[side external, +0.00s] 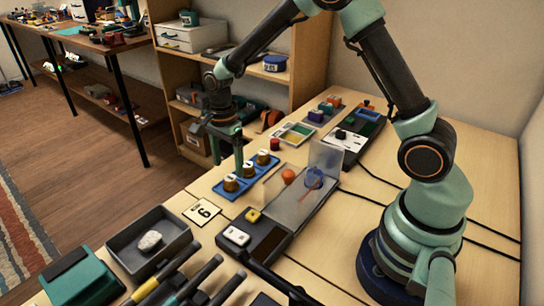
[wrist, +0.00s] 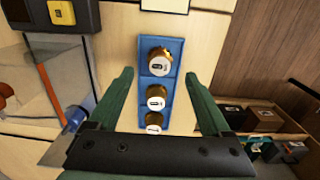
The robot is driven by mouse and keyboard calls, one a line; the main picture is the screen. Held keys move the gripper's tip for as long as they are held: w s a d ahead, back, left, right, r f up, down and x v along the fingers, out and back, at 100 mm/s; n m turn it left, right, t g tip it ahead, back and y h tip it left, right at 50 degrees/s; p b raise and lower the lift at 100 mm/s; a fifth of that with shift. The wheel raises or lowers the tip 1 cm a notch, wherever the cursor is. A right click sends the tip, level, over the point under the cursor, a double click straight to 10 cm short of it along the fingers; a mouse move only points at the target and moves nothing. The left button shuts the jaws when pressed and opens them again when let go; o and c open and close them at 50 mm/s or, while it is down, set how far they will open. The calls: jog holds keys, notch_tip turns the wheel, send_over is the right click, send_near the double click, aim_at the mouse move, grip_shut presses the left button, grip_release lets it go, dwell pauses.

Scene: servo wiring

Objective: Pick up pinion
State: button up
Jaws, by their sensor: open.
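A blue tray (side external: 232,193) holds three brass, round pieces in a row, each with a white marked top; they look like the pinions, though I cannot read the marks. In the side view they are the near piece (side external: 231,184), the middle piece (side external: 249,169) and the far piece (side external: 263,157). In the wrist view, the tray (wrist: 142,62) runs between my fingers, with a top piece (wrist: 160,62), a middle piece (wrist: 156,98) and a lower piece (wrist: 153,122), the last partly hidden by my gripper. My gripper (side external: 228,167) is open and empty above the tray, its fingers on either side of the row.
A grey fixture with a clear panel (side external: 325,160) and an orange knob (side external: 288,176) stands right of the tray. A number card (side external: 203,210) lies in front. A dark bin (side external: 150,243) and several tools stand at the near left. Bare wood (side external: 208,186) lies left of the tray.

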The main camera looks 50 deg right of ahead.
aim_at(230, 178)
notch_tip(230, 178, down, 4)
jog(key=shift+f, duration=0.15)
jog(key=shift+c, duration=0.3)
grip_shut()
